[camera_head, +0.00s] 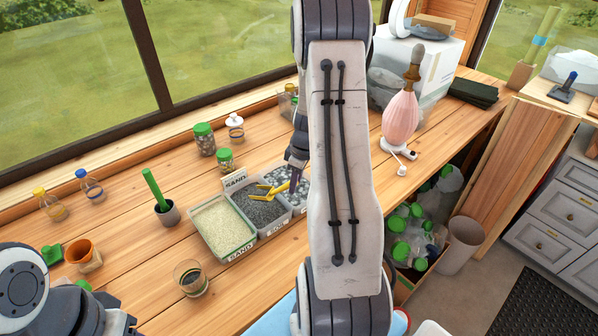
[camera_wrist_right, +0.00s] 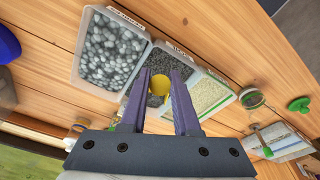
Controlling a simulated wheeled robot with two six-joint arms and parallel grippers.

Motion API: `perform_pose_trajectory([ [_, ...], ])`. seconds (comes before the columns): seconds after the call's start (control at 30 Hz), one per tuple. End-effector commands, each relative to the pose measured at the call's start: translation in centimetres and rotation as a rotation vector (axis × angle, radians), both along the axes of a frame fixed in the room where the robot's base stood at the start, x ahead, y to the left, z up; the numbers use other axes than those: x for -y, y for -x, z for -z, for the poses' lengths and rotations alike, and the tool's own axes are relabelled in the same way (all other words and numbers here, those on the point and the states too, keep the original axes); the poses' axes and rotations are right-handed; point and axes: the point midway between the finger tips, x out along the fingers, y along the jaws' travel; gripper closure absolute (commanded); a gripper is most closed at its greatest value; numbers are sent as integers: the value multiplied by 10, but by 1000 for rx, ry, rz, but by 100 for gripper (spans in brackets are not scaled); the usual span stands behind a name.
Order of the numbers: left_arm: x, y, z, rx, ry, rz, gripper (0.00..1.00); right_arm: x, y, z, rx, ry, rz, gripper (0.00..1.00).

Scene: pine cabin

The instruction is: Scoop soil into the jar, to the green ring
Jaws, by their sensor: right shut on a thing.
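The soil tray (camera_head: 262,212) holds dark soil and stands between the sand tray (camera_head: 222,232) and the pebble tray (camera_head: 297,190). A yellow scoop (camera_head: 275,188) is over the soil tray; it also shows in the right wrist view (camera_wrist_right: 160,84). My right gripper (camera_wrist_right: 164,75) is shut on the scoop, with its purple fingers at either side. An open glass jar (camera_head: 190,278) stands on the table, left of and nearer than the sand tray. It looks dark low down; its green ring is too small to make out. My left arm shows at lower left, but its gripper is out of view.
Green-lidded jars (camera_head: 204,139), a grey cup with a green stick (camera_head: 168,212) and an orange pot (camera_head: 82,254) stand on the table's left half. A pink bottle (camera_head: 401,112) stands at right. My right arm hides part of the middle. Bare wood surrounds the glass jar.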

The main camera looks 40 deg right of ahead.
Motion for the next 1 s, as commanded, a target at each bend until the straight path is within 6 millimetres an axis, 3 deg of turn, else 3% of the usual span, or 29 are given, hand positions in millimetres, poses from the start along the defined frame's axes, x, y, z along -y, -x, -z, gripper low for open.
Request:
perform_pose_trajectory([
  [0.03,0,0,-21,0,0,1,50,-2,-3,-12,-14,6,-4,100],
  [0.43,0,0,-96,1,0,6,50,-15,-33,-38,-212,95,-12,100],
  [0.7,0,0,-103,0,0,3,50,-30,-70,-50,-428,191,-7,100],
  [1.0,0,0,-100,0,0,3,50,-39,-92,-57,-565,249,-2,100],
])
